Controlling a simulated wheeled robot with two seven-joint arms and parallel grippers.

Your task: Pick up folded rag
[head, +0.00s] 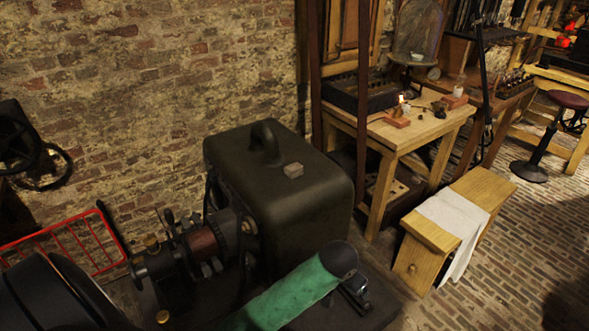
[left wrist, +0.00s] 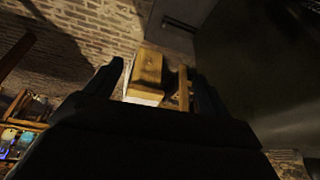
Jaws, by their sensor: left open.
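A larger white cloth (head: 455,228) hangs over the low wooden bench. My left gripper (left wrist: 155,82) shows in the left wrist view with its two dark fingers apart and nothing held between them. The wooden bench (left wrist: 147,68) appears beyond the gap between the fingers. The folded rag is not visible in the left wrist view. I cannot make out either gripper in the head view.
A shaft machine with brass parts (head: 205,240) adjoins the casing on the left. A red wire rack (head: 60,245) stands at the far left. A wooden worktable (head: 440,125) holds a dark box and small items. Brick floor (head: 535,230) is open at the right.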

